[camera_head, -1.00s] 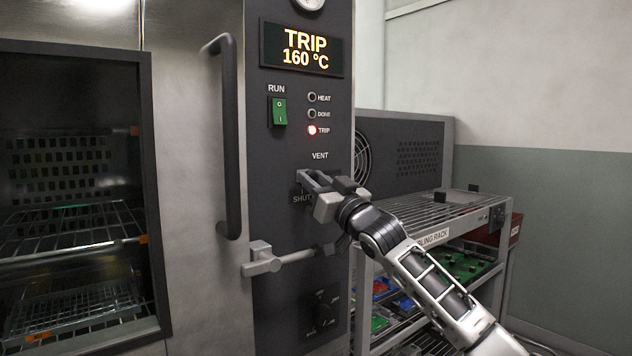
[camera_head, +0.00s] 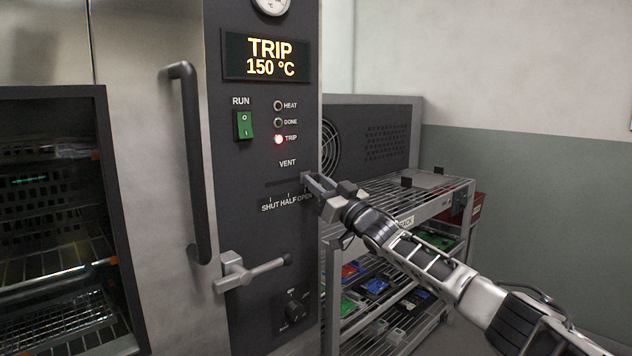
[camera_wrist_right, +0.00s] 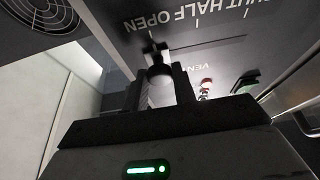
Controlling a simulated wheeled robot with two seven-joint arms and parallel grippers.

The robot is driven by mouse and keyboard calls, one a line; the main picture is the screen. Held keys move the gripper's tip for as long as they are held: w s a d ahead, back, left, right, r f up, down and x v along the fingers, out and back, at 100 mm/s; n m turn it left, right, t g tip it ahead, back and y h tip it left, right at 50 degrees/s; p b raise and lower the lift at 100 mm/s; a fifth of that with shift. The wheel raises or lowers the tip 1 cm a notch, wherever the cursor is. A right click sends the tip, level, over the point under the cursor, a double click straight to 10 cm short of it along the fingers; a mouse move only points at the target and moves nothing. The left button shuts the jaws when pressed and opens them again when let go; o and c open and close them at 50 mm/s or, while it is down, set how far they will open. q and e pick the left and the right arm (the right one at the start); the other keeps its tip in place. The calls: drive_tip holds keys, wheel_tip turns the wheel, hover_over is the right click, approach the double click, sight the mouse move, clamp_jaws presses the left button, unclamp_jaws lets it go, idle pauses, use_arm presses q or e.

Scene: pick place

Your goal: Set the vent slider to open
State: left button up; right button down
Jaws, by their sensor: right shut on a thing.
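The vent slider's slot (camera_head: 284,183) runs across the dark oven panel under the word VENT, with SHUT, HALF and OPEN marked below. My right gripper (camera_head: 313,184) is at the right end of the slot, above the OPEN label, and partly hides that label and the knob. In the right wrist view the slider knob (camera_wrist_right: 159,72) sits between the fingers of my right gripper (camera_wrist_right: 160,88), which is shut on it. The printed scale is upside down there, with OPEN nearest the knob. My left gripper is not in view.
A door handle (camera_head: 190,165) and a lever latch (camera_head: 250,270) stick out left of and below the slider. The display (camera_head: 268,57) reads TRIP 150 °C and the TRIP lamp (camera_head: 278,139) is red. A rack (camera_head: 405,205) with trays of boards stands at the right.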

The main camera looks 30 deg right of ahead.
drive_tip(key=c, duration=1.1)
unclamp_jaws()
drive_tip(key=shift+d, duration=0.3)
drive_tip(key=shift+c, duration=0.2)
drive_tip(key=shift+s+f, duration=0.25)
drive_tip(key=shift+s, duration=0.05)
drive_tip(key=b+v, duration=0.3)
drive_tip(key=v, duration=1.2)
drive_tip(key=shift+s+r, duration=0.15)
drive_tip(key=shift+r, duration=0.1)
